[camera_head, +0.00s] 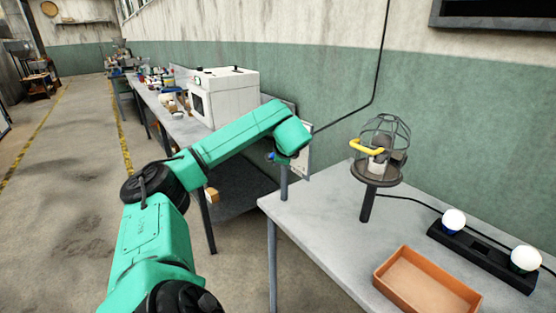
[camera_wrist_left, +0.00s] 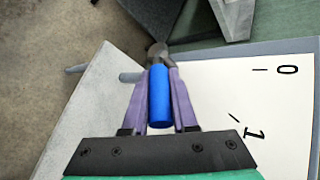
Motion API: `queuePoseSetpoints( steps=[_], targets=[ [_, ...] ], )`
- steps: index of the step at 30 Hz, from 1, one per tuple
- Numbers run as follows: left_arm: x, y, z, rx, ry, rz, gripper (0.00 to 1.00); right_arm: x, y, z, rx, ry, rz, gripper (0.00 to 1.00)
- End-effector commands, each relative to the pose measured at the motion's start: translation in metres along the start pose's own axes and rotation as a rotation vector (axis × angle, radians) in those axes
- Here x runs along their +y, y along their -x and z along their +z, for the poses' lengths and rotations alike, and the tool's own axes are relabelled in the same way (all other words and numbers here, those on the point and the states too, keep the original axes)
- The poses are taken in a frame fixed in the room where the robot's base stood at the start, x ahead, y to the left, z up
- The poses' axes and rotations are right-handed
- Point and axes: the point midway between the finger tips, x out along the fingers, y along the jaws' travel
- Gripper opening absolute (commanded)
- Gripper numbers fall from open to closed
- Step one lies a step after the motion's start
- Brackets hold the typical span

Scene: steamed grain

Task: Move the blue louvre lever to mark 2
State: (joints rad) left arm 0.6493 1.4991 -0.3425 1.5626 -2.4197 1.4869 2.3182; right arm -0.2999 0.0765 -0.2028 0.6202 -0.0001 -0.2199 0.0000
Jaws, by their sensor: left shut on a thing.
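The blue louvre lever (camera_wrist_left: 159,97) lies between the purple fingers of my left gripper (camera_wrist_left: 158,78) in the left wrist view. The fingers are shut on its handle. The lever extends from a grey pivot (camera_wrist_left: 157,50) towards the gripper base. The white scale plate (camera_wrist_left: 215,95) shows mark 0 (camera_wrist_left: 287,70) and mark 1 (camera_wrist_left: 254,132) to the right. The lever points past mark 1, on the side away from 0. Mark 2 is not visible. In the head view my arm mostly hides the gripper in front of the plate (camera_head: 304,163). My right gripper is not in view.
A grey table (camera_head: 335,222) holds a caged lamp (camera_head: 380,150) with a yellow handle, an orange tray (camera_head: 425,283) and a black bar (camera_head: 482,258) with two white bulbs. A white oven (camera_head: 228,95) stands on the bench behind my arm.

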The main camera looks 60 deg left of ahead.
Motion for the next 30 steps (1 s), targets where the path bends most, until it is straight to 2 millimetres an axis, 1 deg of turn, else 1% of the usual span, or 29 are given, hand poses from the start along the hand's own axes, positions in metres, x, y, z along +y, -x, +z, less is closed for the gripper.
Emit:
queuePoseSetpoints(
  steps=[10, 11, 20, 23, 26, 29, 30],
  targets=[
    [0.001, 0.0, -0.001, 0.002, -0.002, 0.001, 0.0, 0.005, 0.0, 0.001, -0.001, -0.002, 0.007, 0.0],
    [0.001, 0.0, -0.001, 0.001, -0.002, 0.002, 0.38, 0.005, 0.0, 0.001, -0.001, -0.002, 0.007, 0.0],
    [0.001, 0.0, -0.001, 0.0, -0.002, 0.001, 0.38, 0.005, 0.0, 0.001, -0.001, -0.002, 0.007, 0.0],
    [0.001, 0.006, -0.001, 0.001, -0.001, 0.0, 0.38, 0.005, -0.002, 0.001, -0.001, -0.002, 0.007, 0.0],
    [0.001, 0.025, -0.001, 0.003, 0.0, -0.003, 0.38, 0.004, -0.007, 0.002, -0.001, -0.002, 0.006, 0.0],
    [0.001, 0.054, -0.002, 0.006, 0.0, -0.004, 0.38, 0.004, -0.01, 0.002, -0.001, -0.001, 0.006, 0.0],
    [0.0, 0.067, -0.002, 0.006, -0.001, -0.004, 0.38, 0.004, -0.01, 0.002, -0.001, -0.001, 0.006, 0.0]
  ],
)
